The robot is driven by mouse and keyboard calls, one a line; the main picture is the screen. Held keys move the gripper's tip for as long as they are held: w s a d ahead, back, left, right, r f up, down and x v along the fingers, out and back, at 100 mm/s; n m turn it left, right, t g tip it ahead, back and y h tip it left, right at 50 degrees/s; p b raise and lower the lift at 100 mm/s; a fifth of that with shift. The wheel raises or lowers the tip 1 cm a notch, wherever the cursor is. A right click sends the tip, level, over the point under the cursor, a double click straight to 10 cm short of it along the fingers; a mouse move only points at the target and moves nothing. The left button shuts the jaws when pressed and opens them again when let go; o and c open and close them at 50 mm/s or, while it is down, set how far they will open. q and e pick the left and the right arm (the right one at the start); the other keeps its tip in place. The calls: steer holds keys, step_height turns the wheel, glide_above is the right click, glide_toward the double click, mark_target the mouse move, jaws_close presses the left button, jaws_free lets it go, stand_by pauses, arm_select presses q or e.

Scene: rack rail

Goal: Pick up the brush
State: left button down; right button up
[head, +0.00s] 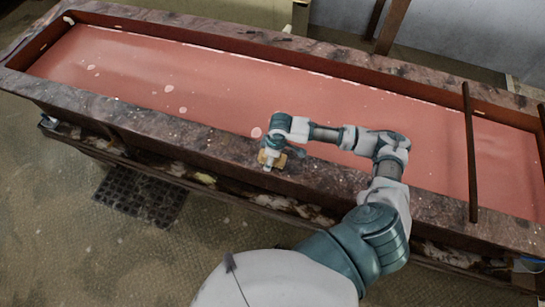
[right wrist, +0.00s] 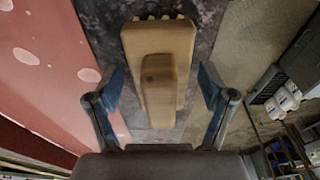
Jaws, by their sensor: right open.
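The brush (head: 279,162) is a small tan wooden block lying on the dark near rim of the red trough, partly hidden by my right gripper (head: 270,157) in the head view. In the right wrist view the brush (right wrist: 158,45) has a raised wooden grip and a row of bristle tufts at its far end. My right gripper (right wrist: 161,85) is open, with one blue finger on each side of the brush's grip. A gap shows between each finger and the wood. My left gripper is not in view.
The long red trough (head: 190,85) has a raised dark rim. A dark bar (head: 470,150) crosses it at the right. A dark floor grate (head: 140,195) lies below the near side. The rim left of the brush looks clear.

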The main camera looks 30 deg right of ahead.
steer(key=shift+a, duration=0.1)
steer(key=c, duration=1.3)
steer(key=shift+d+r, duration=0.2)
steer(key=shift+r, duration=0.35)
steer(key=shift+s+d+r, duration=0.1)
steer(key=shift+s+r, duration=0.1)
steer(key=shift+r, duration=0.45)
steer(key=shift+s+d+r, duration=0.1)
steer(key=shift+s+r, duration=0.05)
steer(key=shift+r, duration=0.45)
steer(key=shift+s+d+r+b, duration=0.3)
steer(key=shift+s+d, duration=0.35)
steer(key=shift+s, duration=1.8)
steer(key=shift+s+d+r+b, duration=0.3)
steer(key=shift+s+d, duration=0.4)
steer(key=shift+s, duration=1.75)
steer(key=shift+s+d+r+b, duration=0.15)
steer(key=shift+s+d+b, duration=0.4)
steer(key=shift+s, duration=1.9)
steer(key=shift+d, duration=0.1)
